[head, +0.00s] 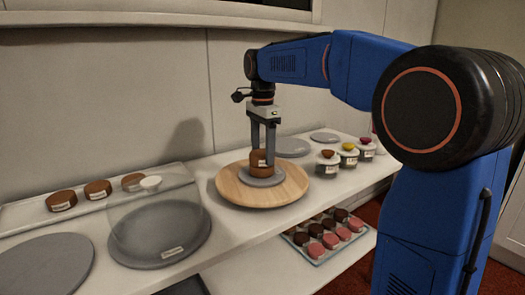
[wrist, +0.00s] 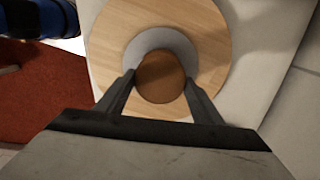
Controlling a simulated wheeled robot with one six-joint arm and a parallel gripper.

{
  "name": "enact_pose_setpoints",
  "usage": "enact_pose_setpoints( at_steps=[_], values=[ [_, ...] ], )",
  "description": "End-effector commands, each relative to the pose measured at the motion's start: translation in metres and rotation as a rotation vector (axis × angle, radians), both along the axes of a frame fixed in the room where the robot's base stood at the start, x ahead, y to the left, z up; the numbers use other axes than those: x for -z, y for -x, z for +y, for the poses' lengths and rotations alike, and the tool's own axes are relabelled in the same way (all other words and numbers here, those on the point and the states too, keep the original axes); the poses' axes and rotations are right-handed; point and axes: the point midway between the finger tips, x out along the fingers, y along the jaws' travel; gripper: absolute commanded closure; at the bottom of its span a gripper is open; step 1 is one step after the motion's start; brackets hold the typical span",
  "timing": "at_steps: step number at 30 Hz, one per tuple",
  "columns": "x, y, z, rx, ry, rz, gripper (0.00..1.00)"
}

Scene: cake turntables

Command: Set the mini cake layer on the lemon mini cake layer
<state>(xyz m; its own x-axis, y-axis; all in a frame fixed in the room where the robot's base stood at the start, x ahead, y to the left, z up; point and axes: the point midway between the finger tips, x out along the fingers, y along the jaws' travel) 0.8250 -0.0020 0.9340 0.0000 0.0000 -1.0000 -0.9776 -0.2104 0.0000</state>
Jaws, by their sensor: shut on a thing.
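A brown mini cake layer (head: 258,158) is between the two fingers of my gripper (head: 263,153), over the middle of a small grey disc (head: 263,182) on a round wooden turntable (head: 232,186). In the wrist view, my gripper (wrist: 160,85) has a fingertip on each side of the round brown top (wrist: 161,77). A brown side with a pale label shows just above the disc; I cannot tell whether this is a second layer beneath the held one. Labels are too small to read, so I cannot pick out the lemon layer.
Several labelled brown layers (head: 98,190) stand on a white tray at left. Small topped cups (head: 348,158) stand right of the turntable. A lower shelf holds a tray of brown and pink cakes (head: 330,240).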

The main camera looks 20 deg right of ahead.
Motion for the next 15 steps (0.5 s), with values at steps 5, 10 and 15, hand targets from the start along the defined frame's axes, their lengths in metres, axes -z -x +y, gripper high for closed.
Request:
enact_pose_setpoints(
  at_steps=[5, 10, 15],
  values=[
    [0.0017, 0.0000, 0.0000, 0.000, 0.000, 0.000, 0.20],
    [0.0016, 0.0000, 0.0000, 0.000, 0.000, 0.000, 0.20],
    [-0.0011, -0.0001, 0.0000, 0.000, 0.000, 0.000, 0.20]
  ],
)
